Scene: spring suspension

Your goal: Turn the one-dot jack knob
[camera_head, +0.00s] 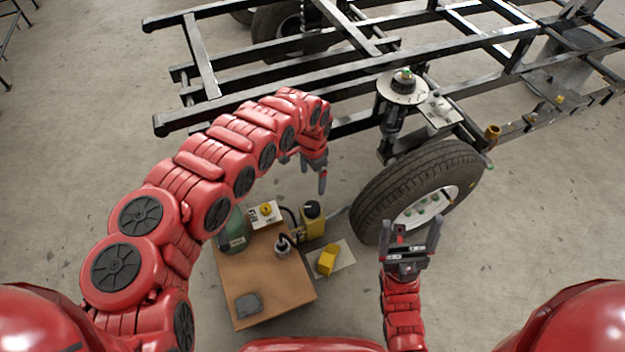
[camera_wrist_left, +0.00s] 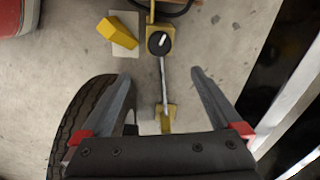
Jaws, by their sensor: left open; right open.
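A yellow jack (camera_head: 313,228) with a round black knob (camera_head: 311,209) stands on the floor between the brown table and the tire. The left wrist view shows the black knob (camera_wrist_left: 160,42) with a white mark, ahead of my fingertips; I cannot make out its dots. A metal bar runs from the jack to a small yellow part (camera_wrist_left: 165,112) between the fingers. My left gripper (camera_head: 322,182) points down, above and apart from the jack. In its wrist view the fingers (camera_wrist_left: 162,76) are open with nothing gripped. My right gripper (camera_head: 411,228) is open and empty before the wheel.
A brown table (camera_head: 265,280) holds a grey lump, a metal canister and a white box with a yellow knob (camera_head: 266,210). A yellow block (camera_head: 328,258) lies on a pale plate beside it. The tire (camera_head: 400,185) and black frame (camera_head: 350,120) stand close on the right and behind.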

